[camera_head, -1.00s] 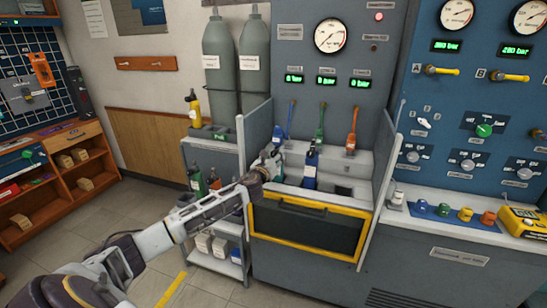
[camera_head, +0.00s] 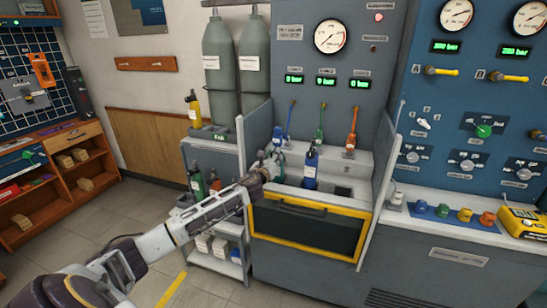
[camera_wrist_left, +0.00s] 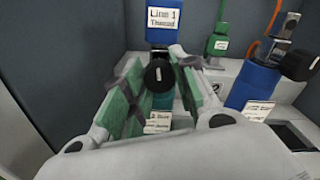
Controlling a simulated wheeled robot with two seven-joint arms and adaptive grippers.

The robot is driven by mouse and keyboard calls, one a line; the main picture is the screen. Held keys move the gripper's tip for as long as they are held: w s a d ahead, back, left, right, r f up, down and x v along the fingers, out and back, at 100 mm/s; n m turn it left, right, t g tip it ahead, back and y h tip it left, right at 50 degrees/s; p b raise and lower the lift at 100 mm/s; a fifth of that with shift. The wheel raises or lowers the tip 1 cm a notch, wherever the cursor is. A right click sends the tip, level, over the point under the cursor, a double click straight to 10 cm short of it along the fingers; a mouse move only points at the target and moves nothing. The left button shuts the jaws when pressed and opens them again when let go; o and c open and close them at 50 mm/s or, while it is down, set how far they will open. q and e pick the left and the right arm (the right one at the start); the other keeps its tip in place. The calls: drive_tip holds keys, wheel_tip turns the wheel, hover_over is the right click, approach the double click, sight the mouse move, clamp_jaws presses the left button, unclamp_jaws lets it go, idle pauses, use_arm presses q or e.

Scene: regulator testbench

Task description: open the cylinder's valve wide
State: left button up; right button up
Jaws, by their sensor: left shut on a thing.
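A small teal cylinder (camera_wrist_left: 162,101) with a black valve knob (camera_wrist_left: 159,76) and a white label stands in the bench bay in the left wrist view. My left gripper (camera_wrist_left: 158,92) has its green-padded fingers on both sides of the knob and is shut on it. In the head view my left gripper (camera_head: 270,163) reaches into the left side of the bay and largely hides the teal cylinder. A blue cylinder (camera_head: 311,168) stands to its right, apart from the gripper; it also shows in the left wrist view (camera_wrist_left: 250,84). My right gripper is not in view.
Blue (camera_head: 282,133), green (camera_head: 320,128) and orange (camera_head: 351,140) line connectors hang behind the bay. Grey side panels (camera_head: 258,137) bound it, with a yellow-framed front door (camera_head: 305,229) below. A bottle cart (camera_head: 218,160) stands left. Bench displays read 0 bar.

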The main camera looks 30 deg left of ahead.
use_arm(q)
drive_tip(key=n+p, duration=0.6)
drive_tip(key=n, duration=1.6)
drive_tip(key=shift+n, duration=0.3)
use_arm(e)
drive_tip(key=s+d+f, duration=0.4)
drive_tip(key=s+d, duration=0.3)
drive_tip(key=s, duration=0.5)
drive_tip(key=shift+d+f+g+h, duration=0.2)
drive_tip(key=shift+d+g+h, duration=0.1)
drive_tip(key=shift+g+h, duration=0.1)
use_arm(q)
drive_tip(key=o, duration=1)
drive_tip(key=shift+o, duration=0.2)
drive_tip(key=shift+r, duration=0.1)
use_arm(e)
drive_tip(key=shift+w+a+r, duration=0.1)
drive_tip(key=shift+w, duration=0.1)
